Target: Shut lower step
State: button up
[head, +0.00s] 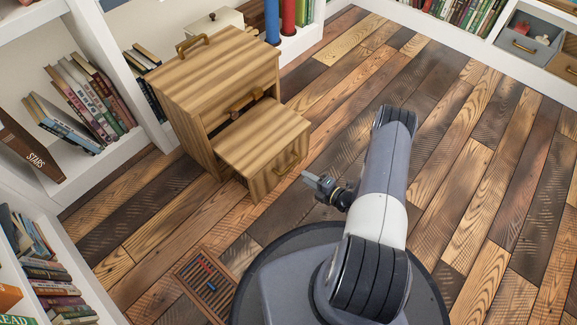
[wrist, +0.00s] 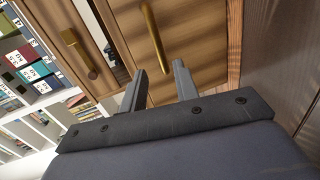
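The lower step (head: 262,130) is a striped wooden block with a flat top and a brass bar handle (head: 287,164) on its front. It juts out from the taller wooden step unit (head: 195,110). In the wrist view the step's front panel (wrist: 195,35) fills the upper middle, with its handle (wrist: 153,38) just beyond my fingers. My gripper (head: 312,180) is in front of the step, to the right of its handle in the head view. The two fingers (wrist: 159,68) are apart with nothing between them. I cannot tell whether a fingertip touches the panel.
Another brass handle (head: 246,99) is on the taller unit above the step. A slatted floor grate (head: 208,284) lies at the front left. White bookshelves stand left and behind, with red and blue cylinders (head: 288,18) behind the unit. The plank floor at right is clear.

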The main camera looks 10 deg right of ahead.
aim_at(289, 166)
jog(key=b+x, duration=0.3)
jog(key=x, duration=0.6)
jog(key=shift+w+a, duration=0.25)
grip_shut()
